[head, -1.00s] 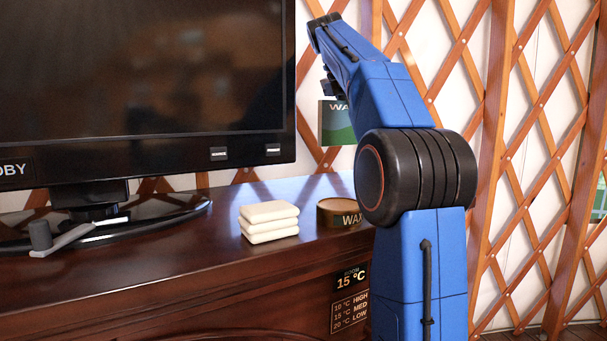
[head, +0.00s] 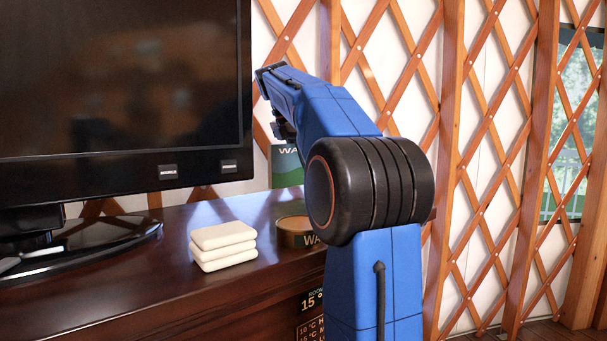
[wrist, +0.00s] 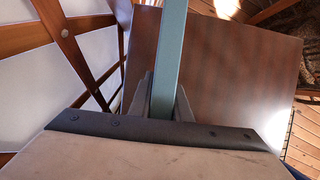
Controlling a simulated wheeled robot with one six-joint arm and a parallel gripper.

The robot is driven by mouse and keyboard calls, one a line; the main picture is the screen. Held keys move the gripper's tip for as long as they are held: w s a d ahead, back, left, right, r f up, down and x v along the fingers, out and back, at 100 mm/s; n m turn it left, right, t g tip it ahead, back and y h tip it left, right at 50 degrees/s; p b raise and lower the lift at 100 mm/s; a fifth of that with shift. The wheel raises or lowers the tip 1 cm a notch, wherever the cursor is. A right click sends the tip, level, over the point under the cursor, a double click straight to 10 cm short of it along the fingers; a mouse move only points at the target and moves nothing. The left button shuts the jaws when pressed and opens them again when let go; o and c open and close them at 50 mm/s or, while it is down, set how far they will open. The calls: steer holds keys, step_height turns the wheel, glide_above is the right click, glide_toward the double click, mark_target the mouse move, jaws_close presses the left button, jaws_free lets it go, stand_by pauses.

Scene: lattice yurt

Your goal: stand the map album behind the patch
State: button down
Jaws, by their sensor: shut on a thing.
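The map album (head: 286,166) is a thin teal and green upright book with part of a title showing. In the head view it is behind the wax tin, partly hidden by my arm. I cannot tell whether its lower edge touches the dresser top. In the wrist view the album (wrist: 170,50) is seen edge-on between my fingers. My gripper (wrist: 163,98) is shut on it, above the brown dresser top (wrist: 225,75). In the head view the fingertips are hidden. I cannot make out a distinct patch in either view.
A wax tin (head: 296,238) and a stack of cream blocks (head: 223,246) stand on the dresser top (head: 185,230). A large black screen (head: 120,90) fills the left. The lattice wall (head: 480,150) rises behind and to the right, close beside the dresser in the wrist view.

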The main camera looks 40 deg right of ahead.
steer(key=shift+f, duration=0.95)
steer(key=c, duration=1.6)
jaws_free()
steer(key=shift+f, duration=0.1)
steer(key=shift+c, duration=0.2)
steer(key=v, duration=0.7)
steer(key=shift+r, duration=0.4)
